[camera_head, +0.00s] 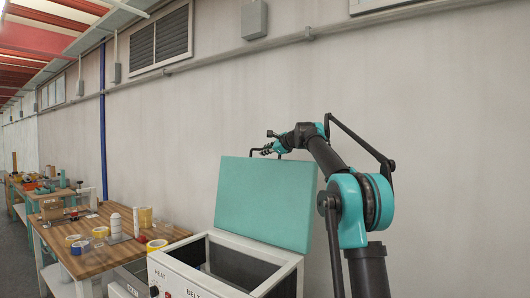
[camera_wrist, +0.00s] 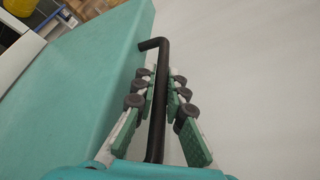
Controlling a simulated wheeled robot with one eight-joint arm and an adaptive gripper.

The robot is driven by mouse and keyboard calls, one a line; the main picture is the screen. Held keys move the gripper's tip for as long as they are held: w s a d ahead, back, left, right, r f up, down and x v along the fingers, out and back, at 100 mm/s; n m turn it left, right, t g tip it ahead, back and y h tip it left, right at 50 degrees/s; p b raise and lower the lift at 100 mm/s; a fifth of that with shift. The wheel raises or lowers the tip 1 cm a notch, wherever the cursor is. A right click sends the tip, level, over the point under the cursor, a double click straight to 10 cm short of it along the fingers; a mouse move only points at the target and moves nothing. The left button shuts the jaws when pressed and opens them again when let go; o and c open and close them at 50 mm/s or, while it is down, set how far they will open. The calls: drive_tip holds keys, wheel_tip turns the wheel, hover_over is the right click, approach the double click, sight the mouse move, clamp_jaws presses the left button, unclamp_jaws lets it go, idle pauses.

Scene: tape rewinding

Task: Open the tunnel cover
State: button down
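The tunnel cover (camera_head: 265,200) is a flat teal panel, tilted up and standing open above the white machine box (camera_head: 225,240). In the wrist view the cover (camera_wrist: 85,75) fills the left side, with a black bar handle (camera_wrist: 158,100) at its edge. My gripper (camera_head: 268,150) is at the cover's top edge. In the wrist view my gripper (camera_wrist: 160,85) has its green-padded fingers on both sides of the handle, closed in on it near the tips.
The box's dark inside (camera_head: 245,262) shows below the cover. A wooden table (camera_head: 105,260) at the left holds tape rolls (camera_head: 80,246) and white cylinders (camera_head: 116,225). A plain grey wall (camera_head: 430,130) stands behind the cover and my arm.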

drive_tip(key=shift+s, duration=0.1)
drive_tip(key=s+a+r+n+t, duration=0.1)
drive_tip(key=s+a+n, duration=0.1)
drive_tip(key=s+a, duration=0.3)
drive_tip(key=shift+s, duration=1.05)
drive_tip(key=shift+a, duration=0.1)
drive_tip(key=c, duration=1.9)
unclamp_jaws()
drive_tip(key=shift+o, duration=0.2)
drive_tip(key=v, duration=1.2)
